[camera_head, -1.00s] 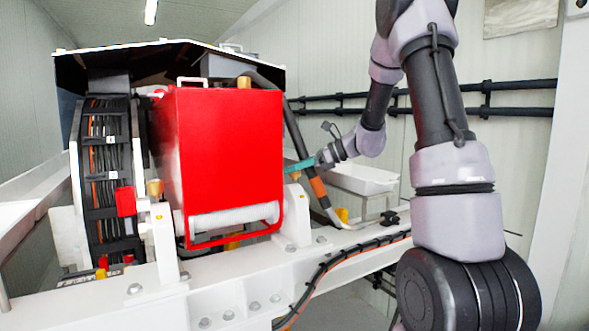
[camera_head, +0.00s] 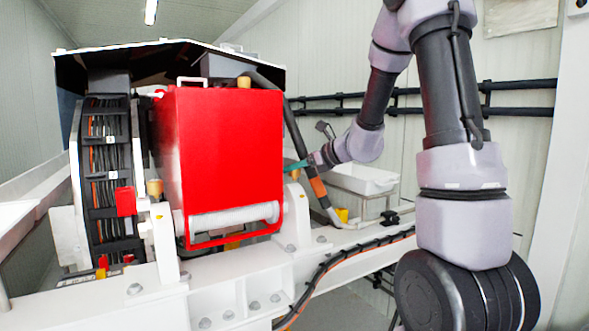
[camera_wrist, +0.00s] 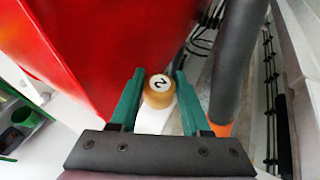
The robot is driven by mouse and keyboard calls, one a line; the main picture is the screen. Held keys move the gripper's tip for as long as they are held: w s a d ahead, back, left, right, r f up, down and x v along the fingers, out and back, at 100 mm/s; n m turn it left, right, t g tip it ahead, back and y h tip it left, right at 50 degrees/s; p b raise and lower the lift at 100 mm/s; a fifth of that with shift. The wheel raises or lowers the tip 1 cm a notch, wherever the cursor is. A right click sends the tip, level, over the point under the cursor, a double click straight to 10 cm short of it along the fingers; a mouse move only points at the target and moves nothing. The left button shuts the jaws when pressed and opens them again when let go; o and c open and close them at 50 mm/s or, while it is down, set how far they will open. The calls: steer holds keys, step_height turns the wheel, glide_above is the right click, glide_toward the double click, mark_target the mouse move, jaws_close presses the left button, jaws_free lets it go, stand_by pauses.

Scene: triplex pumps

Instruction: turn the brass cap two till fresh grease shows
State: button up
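The brass cap (camera_wrist: 158,98) shows in the wrist view with a round white label reading 2 on top. It sits on a white post close beside the red housing (camera_wrist: 75,50). My gripper (camera_wrist: 159,75) has two green fingers, one on each side of the cap, with narrow gaps showing, so it looks open. In the head view my gripper (camera_head: 296,165) is at the right side of the red housing (camera_head: 228,150); the cap there is mostly hidden by the fingers. I cannot see any grease.
A dark hose (camera_wrist: 238,60) with an orange band (camera_wrist: 221,129) runs close to the right finger. Other brass caps stand left of the housing (camera_head: 154,188) and on its top (camera_head: 244,82). A white tray (camera_head: 362,179) is behind my gripper.

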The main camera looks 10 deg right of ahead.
steer(key=shift+o, duration=1.4)
steer(key=shift+d, duration=0.1)
steer(key=v, duration=1)
steer(key=shift+s+d+r, duration=0.2)
steer(key=shift+s, duration=0.05)
steer(key=s+a+r+n+g+h, duration=0.1)
steer(key=s+a+n+g, duration=0.15)
steer(key=s+n, duration=0.4)
steer(key=s+a+r+n+g+h, duration=0.1)
steer(key=s+a+n+g, duration=0.15)
steer(key=s+n, duration=0.4)
steer(key=s+d+r+n+t+h, duration=0.1)
steer(key=s+d+n+t+h, duration=0.1)
steer(key=s+n+h, duration=0.3)
steer(key=s+d+n, duration=0.1)
steer(key=s+n, duration=0.3)
steer(key=n, duration=0.1)
steer(key=shift+d, duration=0.3)
